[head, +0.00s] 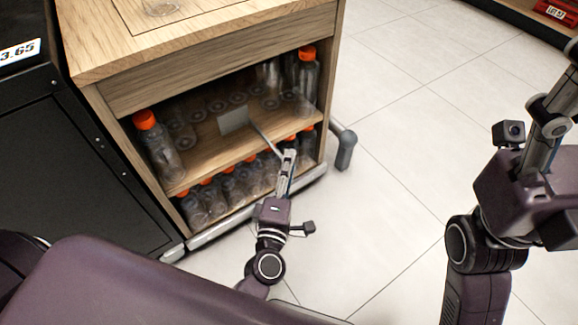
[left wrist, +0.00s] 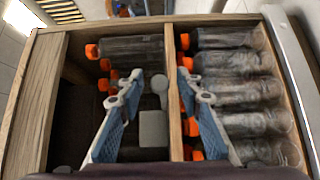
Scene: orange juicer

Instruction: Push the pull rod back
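The pull rod (head: 264,138) is a thin grey bar sticking out of the cabinet's upper shelf, with a flat grey plate (head: 233,121) at its inner end. In the left wrist view, a grey rounded piece (left wrist: 159,85) and a square plate (left wrist: 153,129) show between my fingers. My left gripper (head: 287,157) is at the rod's outer end, in front of the shelf. Its blue-padded fingers (left wrist: 156,88) are spread apart; contact with the rod cannot be told. My right gripper (head: 553,110) is raised at the far right, partly cut off, its opening unclear.
The wooden cabinet (head: 215,70) holds orange-capped bottles on two levels; one stands upper left (head: 155,144), another upper right (head: 307,78). A shelf board (left wrist: 173,60) divides the levels. A grey handle (head: 345,148) juts from the cabinet's right. The tiled floor (head: 400,140) is clear.

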